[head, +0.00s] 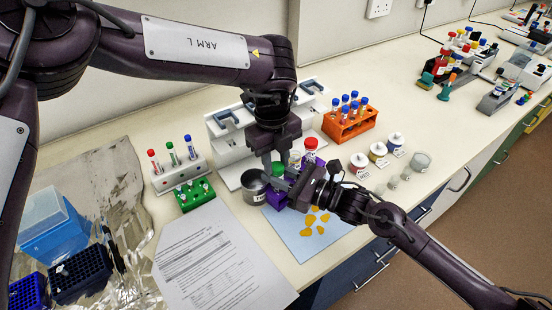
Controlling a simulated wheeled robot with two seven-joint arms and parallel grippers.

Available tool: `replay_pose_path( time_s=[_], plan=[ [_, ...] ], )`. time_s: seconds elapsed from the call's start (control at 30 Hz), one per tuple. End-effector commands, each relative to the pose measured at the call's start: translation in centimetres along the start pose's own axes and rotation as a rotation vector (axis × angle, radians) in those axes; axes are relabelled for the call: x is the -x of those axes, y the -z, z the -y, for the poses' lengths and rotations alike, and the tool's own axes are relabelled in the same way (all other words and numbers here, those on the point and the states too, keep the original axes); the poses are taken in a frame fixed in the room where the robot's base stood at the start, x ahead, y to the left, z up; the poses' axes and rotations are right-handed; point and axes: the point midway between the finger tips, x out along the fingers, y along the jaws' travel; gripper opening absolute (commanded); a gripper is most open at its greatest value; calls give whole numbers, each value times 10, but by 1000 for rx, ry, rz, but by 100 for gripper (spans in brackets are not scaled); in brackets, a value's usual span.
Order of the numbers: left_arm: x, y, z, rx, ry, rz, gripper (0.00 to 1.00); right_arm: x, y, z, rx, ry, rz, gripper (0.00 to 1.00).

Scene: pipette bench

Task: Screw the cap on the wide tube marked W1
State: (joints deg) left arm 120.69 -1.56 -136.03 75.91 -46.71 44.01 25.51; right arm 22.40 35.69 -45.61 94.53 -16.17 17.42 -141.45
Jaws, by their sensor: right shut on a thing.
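A green cap (278,169) shows directly below my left gripper (275,158), which points down; the cap is at or between its fingertips, and I cannot tell whether they grip it. My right gripper (287,184) reaches in from the right, just below the green cap, and is shut on what seems to be the tube under it; that tube is mostly hidden. A purple rack (272,200) stands below them. A red-capped wide tube (309,152) stands just behind my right gripper. The W1 mark cannot be read.
A dark grey pot (254,188) stands close left of the grippers. A white stand (222,143) is behind, an orange rack (349,127) with tubes behind right. Several small jars (378,149) stand to the right. A blue mat (303,240) with yellow pieces and a printed sheet (215,265) lie in front.

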Motion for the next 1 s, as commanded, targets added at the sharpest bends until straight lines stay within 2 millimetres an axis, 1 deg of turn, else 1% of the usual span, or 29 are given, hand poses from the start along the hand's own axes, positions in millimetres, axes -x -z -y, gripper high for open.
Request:
replay_pose_path(
  time_s=[0.03,0.07,0.1,0.2,0.33,0.47,0.5,0.67,0.9,1.0],
  plan=[
    [0,0,0,0,0,0,7,0,0,0,0,1,0,0],
    [0,0,0,0,0,0,4,0,0,0,0,1,0,0],
    [0,0,0,0,0,0,2,0,0,0,0,1,0,0],
    [0,0,0,-31,-1,0,2,0,0,0,0,1,0,0],
    [0,0,0,-166,0,0,2,0,0,0,0,1,0,0],
    [0,0,0,-158,0,0,2,0,0,0,0,1,0,0],
    [0,0,0,-158,0,0,33,0,0,0,0,1,0,0],
    [0,0,0,-157,0,0,54,0,0,0,0,1,0,0],
    [0,0,0,-156,0,0,55,0,0,0,0,1,0,0],
    [4,0,0,-156,0,1,55,0,0,0,0,1,0,0]
  ],
)
